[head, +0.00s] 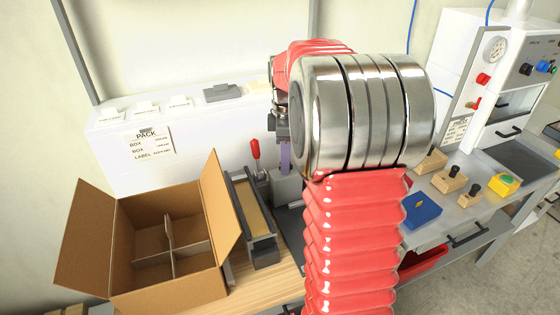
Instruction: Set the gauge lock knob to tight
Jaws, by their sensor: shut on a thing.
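My gripper (284,150) hangs down behind my own red-sleeved arm, left of the picture's middle. Only its dark body and a narrow purplish finger show. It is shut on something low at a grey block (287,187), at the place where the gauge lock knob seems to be. The knob itself is hidden by the gripper and arm, so I cannot see which way it is turned. A red-handled lever (255,150) stands upright just left of the gripper, apart from it.
An open cardboard box (165,215) with dividers stands at the left on the wooden bench (268,290). A dark-framed fixture (245,215) is between it and the gripper. Wooden blocks with black knobs (455,180), a blue pad (421,210) and a yellow button box (504,185) are at the right.

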